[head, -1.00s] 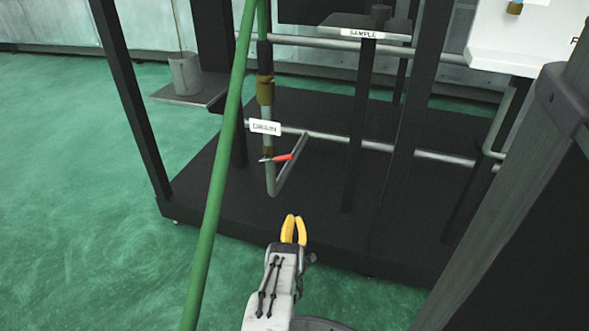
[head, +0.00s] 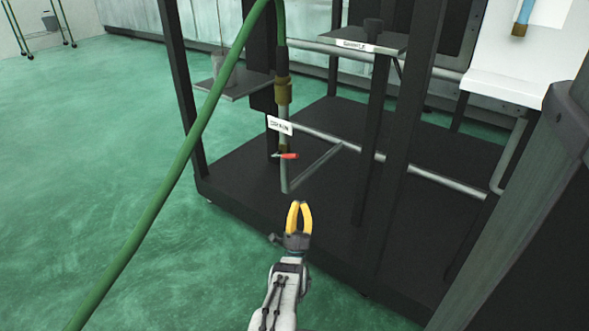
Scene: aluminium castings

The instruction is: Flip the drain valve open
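The drain valve's red handle (head: 289,156) shows in the head view, sticking out to the right from a vertical pipe, roughly level. A white drain label (head: 280,125) hangs just above it. Below the handle, the grey drain pipe (head: 284,180) bends and runs back up to the right. My gripper (head: 299,204) has yellow fingers that point up toward the pipe bend. It appears below the handle in the picture, apart from it. The fingers bow apart with a narrow gap, and nothing shows between them.
A green hose (head: 180,165) runs down from the top of the pipe across the left side. Dark frame posts (head: 376,140) stand to the right, over a black base (head: 240,185). A small shelf (head: 234,86) juts out at upper left. Green floor at left is free.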

